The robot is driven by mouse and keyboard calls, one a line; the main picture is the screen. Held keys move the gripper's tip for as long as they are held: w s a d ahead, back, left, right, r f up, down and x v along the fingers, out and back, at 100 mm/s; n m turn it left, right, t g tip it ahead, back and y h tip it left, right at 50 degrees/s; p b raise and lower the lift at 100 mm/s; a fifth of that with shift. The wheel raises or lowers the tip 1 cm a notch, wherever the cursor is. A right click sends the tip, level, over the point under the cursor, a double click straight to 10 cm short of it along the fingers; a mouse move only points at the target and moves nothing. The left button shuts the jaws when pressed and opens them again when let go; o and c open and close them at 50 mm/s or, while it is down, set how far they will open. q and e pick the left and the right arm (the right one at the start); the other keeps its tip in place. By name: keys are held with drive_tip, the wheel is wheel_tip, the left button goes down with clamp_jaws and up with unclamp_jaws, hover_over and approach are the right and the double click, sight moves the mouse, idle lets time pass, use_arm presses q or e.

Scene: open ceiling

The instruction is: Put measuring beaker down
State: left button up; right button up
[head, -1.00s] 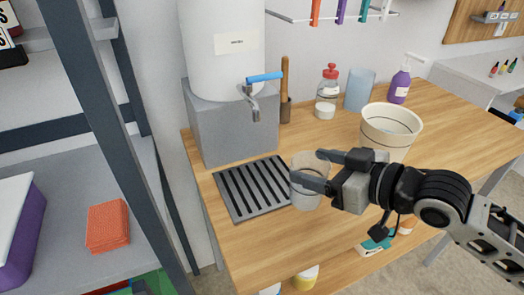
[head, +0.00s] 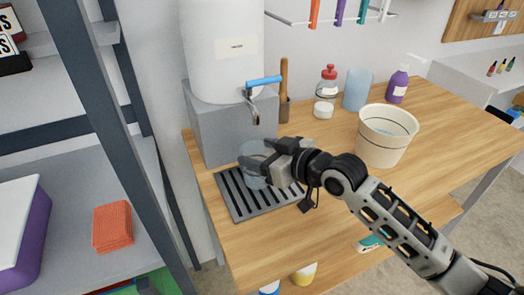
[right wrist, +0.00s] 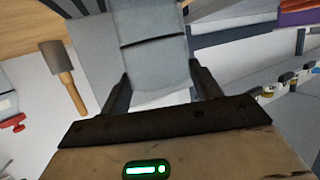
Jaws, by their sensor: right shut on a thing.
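My right gripper (head: 264,161) is shut on the measuring beaker (head: 256,180), a clear grey cup. The beaker is upright over the back part of the slatted drip tray (head: 222,184), below the tap (head: 254,103). I cannot tell whether its base touches the slats. The gripper hides part of the beaker. In the right wrist view the beaker (right wrist: 155,60) fills the space between the two fingers of the gripper (right wrist: 162,84). My left gripper is not in view.
A white tank (head: 225,50) on a grey block (head: 222,128) stands behind the tray. A wooden-handled tool (head: 284,82), a red-capped bottle (head: 328,88), a blue cup (head: 357,90), a purple bottle (head: 397,85) and a cream bucket (head: 386,135) stand to the right. The front of the wooden table (head: 253,240) is clear.

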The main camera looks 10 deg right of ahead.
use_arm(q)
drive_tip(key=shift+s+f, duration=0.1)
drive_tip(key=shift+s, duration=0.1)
use_arm(e)
drive_tip(key=o, duration=1.2)
drive_tip(key=shift+f, duration=0.1)
drive_tip(key=shift+r, duration=0.2)
use_arm(q)
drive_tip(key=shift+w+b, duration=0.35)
drive_tip(key=shift+b, duration=0.05)
use_arm(e)
drive_tip(key=v, duration=1.2)
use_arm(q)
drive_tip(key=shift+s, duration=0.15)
use_arm(e)
drive_tip(key=shift+a, duration=0.1)
